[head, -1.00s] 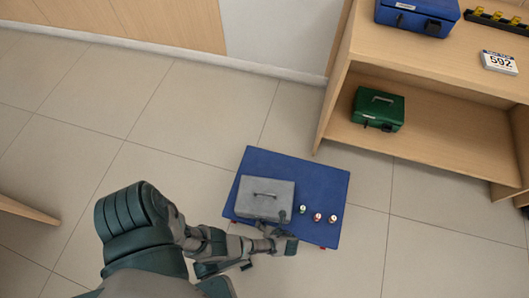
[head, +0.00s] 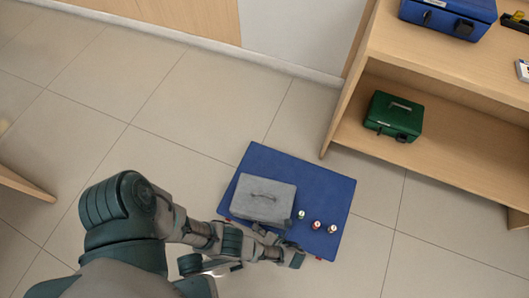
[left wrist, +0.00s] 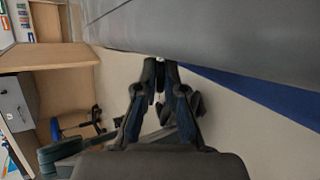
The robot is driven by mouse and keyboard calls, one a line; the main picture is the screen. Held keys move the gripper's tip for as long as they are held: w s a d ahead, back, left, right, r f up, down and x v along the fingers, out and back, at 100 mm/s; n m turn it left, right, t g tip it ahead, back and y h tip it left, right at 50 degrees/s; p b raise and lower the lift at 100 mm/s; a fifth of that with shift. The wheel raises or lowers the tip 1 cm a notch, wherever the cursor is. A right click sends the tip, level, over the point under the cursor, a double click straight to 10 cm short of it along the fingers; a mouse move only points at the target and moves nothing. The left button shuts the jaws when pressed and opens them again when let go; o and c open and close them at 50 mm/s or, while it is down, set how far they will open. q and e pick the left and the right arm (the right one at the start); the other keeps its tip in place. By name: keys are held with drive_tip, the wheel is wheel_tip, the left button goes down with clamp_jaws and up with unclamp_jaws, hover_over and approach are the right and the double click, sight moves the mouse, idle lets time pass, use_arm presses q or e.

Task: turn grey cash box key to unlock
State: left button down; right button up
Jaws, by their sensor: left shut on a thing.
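The grey cash box (head: 264,199) lies closed on a blue mat (head: 325,185) on the floor, its handle on the lid. A dark latch part (head: 287,222) shows at its front right corner. My left gripper (head: 258,231) is at the box's front side, left of that part. In the left wrist view the box (left wrist: 220,35) fills the top, and the fingertips (left wrist: 161,62) are close together on a small pale piece at the box's front, taken to be the key. The key is mostly hidden by the fingers, and its turn angle cannot be told. My right gripper is out of view.
Several small capped items, one of them red-topped (head: 316,225), stand on the mat right of the box. A green cash box (head: 393,116) sits on the lower shelf (head: 450,150), a blue one (head: 450,14) on top.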

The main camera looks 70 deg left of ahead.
use_arm(q)
drive_tip(key=shift+s, duration=0.1)
drive_tip(key=c, duration=1.3)
unclamp_jaws()
drive_tip(key=v, duration=1.2)
drive_tip(key=shift+f, duration=0.15)
